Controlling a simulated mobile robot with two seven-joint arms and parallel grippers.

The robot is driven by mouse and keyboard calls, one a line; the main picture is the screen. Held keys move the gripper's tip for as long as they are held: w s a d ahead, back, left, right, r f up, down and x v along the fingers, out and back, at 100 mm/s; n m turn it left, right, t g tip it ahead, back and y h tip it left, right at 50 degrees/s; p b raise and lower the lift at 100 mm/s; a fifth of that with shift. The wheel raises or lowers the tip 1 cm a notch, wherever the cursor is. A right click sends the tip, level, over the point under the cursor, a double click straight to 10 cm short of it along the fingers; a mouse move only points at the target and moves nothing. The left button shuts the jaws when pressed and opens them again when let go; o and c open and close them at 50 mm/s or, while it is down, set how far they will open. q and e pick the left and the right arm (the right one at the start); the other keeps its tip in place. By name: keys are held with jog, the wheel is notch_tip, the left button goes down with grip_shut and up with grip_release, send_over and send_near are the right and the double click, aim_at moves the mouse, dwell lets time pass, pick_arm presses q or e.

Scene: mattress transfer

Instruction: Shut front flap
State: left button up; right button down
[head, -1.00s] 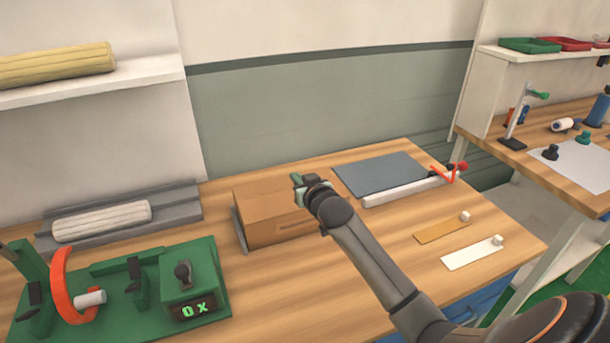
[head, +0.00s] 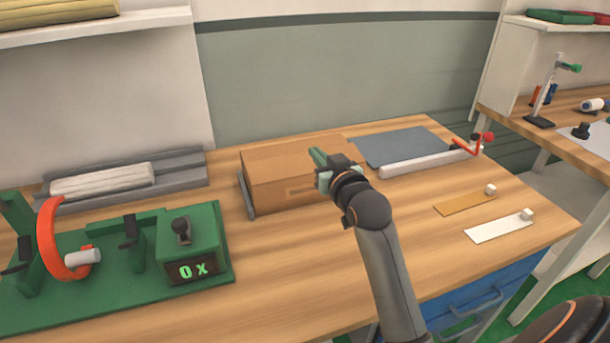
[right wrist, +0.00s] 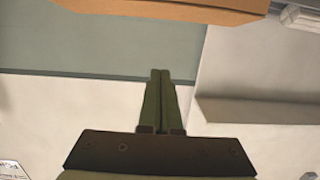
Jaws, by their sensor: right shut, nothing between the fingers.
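I cannot tell which panel is the front flap; the face toward me looks upright. My right gripper (head: 315,156) is shut and empty. In the head view it overlaps the right part of the box, its green fingers pointing up and left; I cannot tell whether it touches. In the right wrist view the shut fingers (right wrist: 160,75) point toward the box's brown edge (right wrist: 170,8), with a gap showing. My left gripper is not in view.
A green fixture (head: 110,300) with a red ring and a display stands at left. A grey tray (head: 195,172) holds a white roll behind it. A grey-blue plate (head: 400,146) and white bar (head: 425,163) lie right of the box. The bench front is mostly clear.

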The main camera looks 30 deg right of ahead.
jog(key=f+b, duration=0.1)
jog(key=b, duration=0.1)
send_over(304, 162)
jog(key=shift+s+f, duration=0.35)
jog(key=shift+f, duration=0.1)
jog(key=f, duration=0.2)
jog(key=shift+w+f, duration=0.25)
jog(key=shift+f, duration=0.05)
jog(key=shift+w+f+b, duration=0.1)
jog(key=shift+f+b, duration=0.25)
jog(key=shift+f, duration=0.35)
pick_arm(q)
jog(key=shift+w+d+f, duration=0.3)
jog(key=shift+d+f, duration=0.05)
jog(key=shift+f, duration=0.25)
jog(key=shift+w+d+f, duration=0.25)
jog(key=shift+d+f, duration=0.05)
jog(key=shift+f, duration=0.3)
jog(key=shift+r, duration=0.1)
